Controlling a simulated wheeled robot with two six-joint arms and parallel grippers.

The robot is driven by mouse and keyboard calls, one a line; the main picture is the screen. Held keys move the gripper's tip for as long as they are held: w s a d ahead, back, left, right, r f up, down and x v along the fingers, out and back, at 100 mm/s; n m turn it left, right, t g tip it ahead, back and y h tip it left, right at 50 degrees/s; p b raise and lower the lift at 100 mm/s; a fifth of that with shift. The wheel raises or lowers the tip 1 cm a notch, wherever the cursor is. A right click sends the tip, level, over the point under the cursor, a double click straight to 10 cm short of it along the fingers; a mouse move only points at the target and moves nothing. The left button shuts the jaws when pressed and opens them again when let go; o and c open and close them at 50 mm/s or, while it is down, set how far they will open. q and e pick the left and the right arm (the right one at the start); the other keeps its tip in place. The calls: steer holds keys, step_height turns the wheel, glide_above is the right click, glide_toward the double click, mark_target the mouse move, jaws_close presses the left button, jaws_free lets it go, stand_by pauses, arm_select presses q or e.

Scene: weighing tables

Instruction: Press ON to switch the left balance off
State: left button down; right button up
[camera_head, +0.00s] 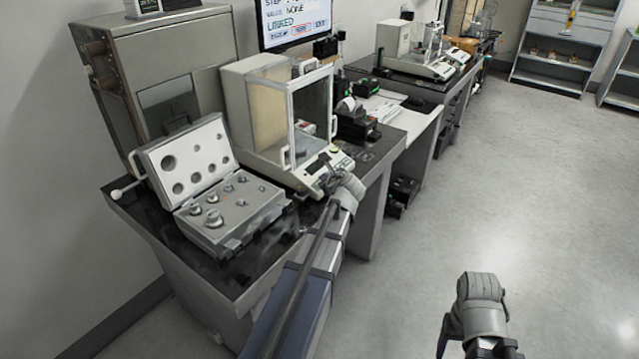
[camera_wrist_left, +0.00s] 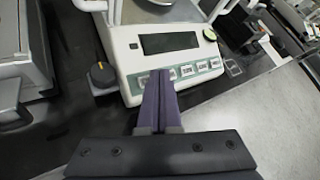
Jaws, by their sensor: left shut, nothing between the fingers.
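The left balance (camera_head: 234,100) is a pale box with a glass draft shield on the near table. Its front panel (camera_wrist_left: 125,50) fills the upper middle of the left wrist view, with a dark display (camera_wrist_left: 168,43) on which I see no digits. A row of small buttons (camera_wrist_left: 202,66) lies below the display; their labels are too small to read. My left gripper (camera_head: 325,166) is at the panel's front; its shut, empty fingertips (camera_wrist_left: 162,74) overlap the button row and hide part of it. I cannot tell whether they touch. My right arm's end (camera_head: 480,300) is over the floor, its fingers unclear.
An open case of weights (camera_head: 225,238) sits left of the balance on the black tabletop. A dark round knob (camera_wrist_left: 102,75) is beside the panel. A monitor (camera_head: 295,22) stands behind. More balances (camera_head: 415,65) stand on the far table. The floor at right is clear.

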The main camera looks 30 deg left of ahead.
arm_select(q)
steer(key=r+p, duration=0.1)
steer(key=d+r+p, duration=0.1)
steer(key=r, duration=0.1)
steer(key=r+p, duration=0.1)
steer(key=p, duration=0.1)
steer(key=shift+s+d+r, duration=0.1)
steer(key=shift+d+r, duration=0.05)
steer(key=shift+d, duration=0.15)
stand_by(0.5)
steer(key=s+d+f+n+g+h+p, duration=0.1)
steer(key=s+d+f+n+g+h, duration=0.1)
steer(key=s+d+n, duration=0.3)
steer(key=s+d+f+n+g+h+p, duration=0.1)
steer(key=s+d+n, duration=0.5)
steer(key=s+d, duration=0.6)
steer(key=s+d+f+n+g+h+p, duration=0.2)
steer(key=s+d, duration=0.7)
steer(key=d, duration=0.9)
steer(key=n+g+h+p, duration=0.1)
steer(key=n+g+h, duration=0.1)
steer(key=n+g, duration=0.1)
steer(key=shift+s+d+f+n+h, duration=0.3)
steer(key=shift+n+h, duration=0.1)
steer(key=shift+n, duration=0.2)
